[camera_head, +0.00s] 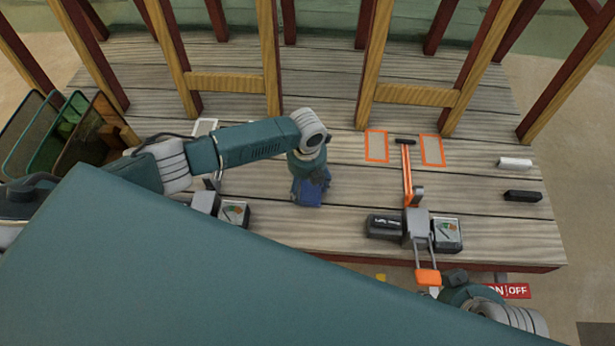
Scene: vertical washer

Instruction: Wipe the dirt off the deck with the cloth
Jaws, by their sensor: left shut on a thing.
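The deck (480,185) is a floor of weathered grey-brown wooden planks. My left gripper (311,182) points down over the middle of the deck. It is shut on a blue cloth (308,194), which is bunched beneath it at the planks; I cannot tell how firmly it touches them. I cannot make out any dirt patch; the cloth and arm hide the planks there. My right gripper (455,278) is at the bottom right, beyond the deck's front edge, close to an orange handle end. Its fingers are too unclear to tell open from shut.
A grey-black device with an orange bar (407,170) stands right of the cloth, between orange-framed panels (377,147). White (515,163) and black (522,196) blocks lie at the right. Wooden posts (270,60) line the back. Racked panels (65,130) stand left.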

